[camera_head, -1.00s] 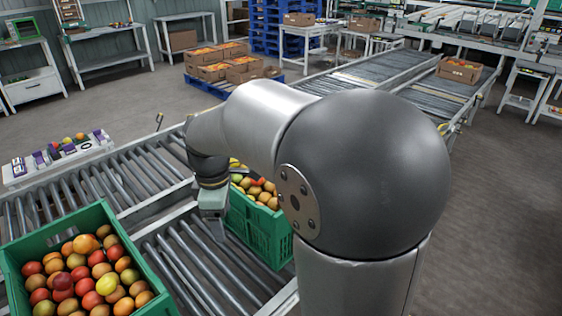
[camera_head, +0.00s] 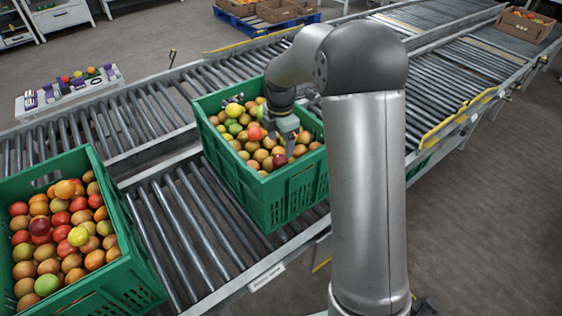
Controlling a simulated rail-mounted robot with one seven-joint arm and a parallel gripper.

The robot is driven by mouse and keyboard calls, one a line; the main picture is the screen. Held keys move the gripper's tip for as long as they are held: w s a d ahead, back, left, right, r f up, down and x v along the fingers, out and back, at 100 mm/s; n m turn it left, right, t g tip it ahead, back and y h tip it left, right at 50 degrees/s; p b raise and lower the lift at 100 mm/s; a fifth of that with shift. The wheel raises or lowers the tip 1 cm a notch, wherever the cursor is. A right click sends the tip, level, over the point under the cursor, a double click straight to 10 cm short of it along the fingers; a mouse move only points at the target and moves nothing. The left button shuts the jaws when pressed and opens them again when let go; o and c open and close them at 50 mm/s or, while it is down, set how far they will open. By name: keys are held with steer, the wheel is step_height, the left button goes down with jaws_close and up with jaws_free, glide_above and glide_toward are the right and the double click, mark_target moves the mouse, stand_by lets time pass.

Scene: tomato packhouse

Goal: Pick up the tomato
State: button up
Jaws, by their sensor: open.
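A green crate (camera_head: 292,205) full of round fruit stands on the near roller conveyor, in the middle of the view. My gripper (camera_head: 289,150) points down over the fruit in its right half, open, with its fingertips close to the fruit. Whether they touch any is too small to tell. A dark red tomato (camera_head: 280,161) lies just below the fingertips, and a red one (camera_head: 254,133) lies to their left. Most fruit around them is brownish orange, with some yellow and green. My arm and gripper hide part of the crate's right side. Which tomato is meant cannot be told.
A second green crate (camera_head: 127,278) of red, orange and green fruit stands at the left. Bare rollers (camera_head: 185,225) lie between the crates. A white rack (camera_head: 70,92) with small items stands beyond the far conveyor. A cardboard box (camera_head: 525,24) sits at the back right.

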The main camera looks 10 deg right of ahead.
mark_target(281, 157)
steer(key=f, duration=0.7)
steer(key=shift+w+d+f, duration=0.15)
steer(key=shift+w+f, duration=0.15)
steer(key=shift+f, duration=0.05)
steer(key=c, duration=0.8)
